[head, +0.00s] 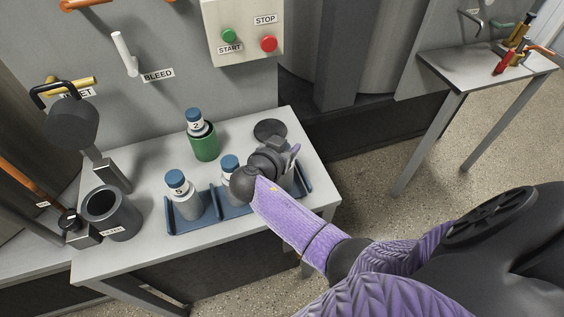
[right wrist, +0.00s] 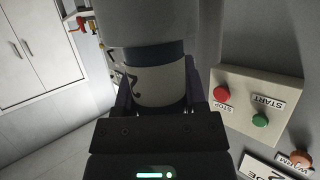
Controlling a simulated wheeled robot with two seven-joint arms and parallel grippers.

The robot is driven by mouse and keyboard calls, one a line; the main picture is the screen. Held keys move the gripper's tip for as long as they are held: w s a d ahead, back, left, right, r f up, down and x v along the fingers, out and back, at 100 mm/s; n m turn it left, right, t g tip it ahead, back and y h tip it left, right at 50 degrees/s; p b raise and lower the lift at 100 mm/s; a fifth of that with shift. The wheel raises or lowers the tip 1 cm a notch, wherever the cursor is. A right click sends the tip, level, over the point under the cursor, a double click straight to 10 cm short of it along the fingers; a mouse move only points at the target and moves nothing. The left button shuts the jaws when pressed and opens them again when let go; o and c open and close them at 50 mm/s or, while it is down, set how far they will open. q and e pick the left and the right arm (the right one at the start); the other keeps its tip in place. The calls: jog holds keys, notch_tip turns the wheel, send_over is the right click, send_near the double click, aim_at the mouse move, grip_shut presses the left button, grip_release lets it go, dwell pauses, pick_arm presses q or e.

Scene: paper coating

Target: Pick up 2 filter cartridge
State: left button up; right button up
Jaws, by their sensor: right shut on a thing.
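My right gripper (head: 283,160) is over the right part of the blue tray (head: 171,226). In the right wrist view, the gripper (right wrist: 157,105) is shut on a cartridge (right wrist: 152,85) with a white label, a blue band and a grey body. A cartridge labelled 2 (head: 194,124) with a blue cap stands in a green cup (head: 205,146) behind the tray. A cartridge labelled 5 (head: 178,190) stands in the tray's left part. A middle cartridge (head: 229,164) is partly hidden by my right arm. My left gripper is not in view.
A dark grey pot (head: 109,212) stands at the table's left. A dark round disc (head: 270,130) lies at the back right. The panel with START and STOP buttons (head: 243,30) is on the wall behind. A side table (head: 475,70) with tools stands at far right.

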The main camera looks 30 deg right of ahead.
grip_shut()
